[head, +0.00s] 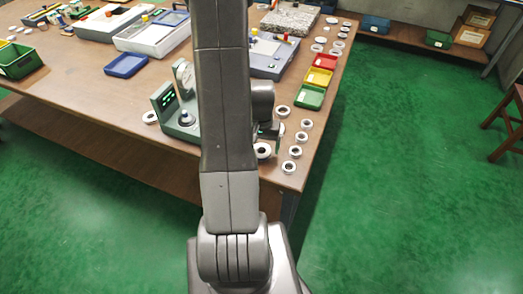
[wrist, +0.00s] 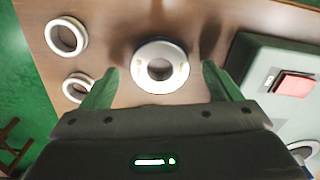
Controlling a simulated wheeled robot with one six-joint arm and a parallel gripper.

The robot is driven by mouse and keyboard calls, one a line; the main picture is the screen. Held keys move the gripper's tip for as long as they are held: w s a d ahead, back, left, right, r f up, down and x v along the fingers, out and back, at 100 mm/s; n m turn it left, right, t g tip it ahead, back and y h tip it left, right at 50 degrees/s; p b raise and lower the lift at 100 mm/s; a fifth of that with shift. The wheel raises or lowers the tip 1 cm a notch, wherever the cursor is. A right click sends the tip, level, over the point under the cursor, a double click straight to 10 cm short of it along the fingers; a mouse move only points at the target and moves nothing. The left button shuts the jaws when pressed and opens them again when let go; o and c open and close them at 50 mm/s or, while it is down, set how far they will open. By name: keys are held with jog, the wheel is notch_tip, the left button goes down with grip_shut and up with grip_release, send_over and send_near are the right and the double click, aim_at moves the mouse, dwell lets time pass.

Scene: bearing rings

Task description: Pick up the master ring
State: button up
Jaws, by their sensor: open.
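The master ring appears to be the wide pale ring with small marks on its face and a dark centre hole (wrist: 179,78), lying flat on the table. In the wrist view it sits between the green fingers of my gripper (wrist: 160,67), which are spread wide, with a gap on each side. The height of the fingertips above the ring is hard to judge. In the head view the ring (head: 263,156) lies just right of my arm, which hides part of the gripper.
Smaller rings lie beside it, one (wrist: 50,37) and another (wrist: 67,86) in the wrist view. A grey-green device with a red button (wrist: 294,85) stands close on the right there. Red, yellow and green trays (head: 309,97) line the table's right side. The table edge is near.

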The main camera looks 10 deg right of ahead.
jog(key=shift+f, duration=0.65)
jog(key=c, duration=1.4)
jog(key=shift+o, duration=0.2)
jog(key=shift+r, duration=0.2)
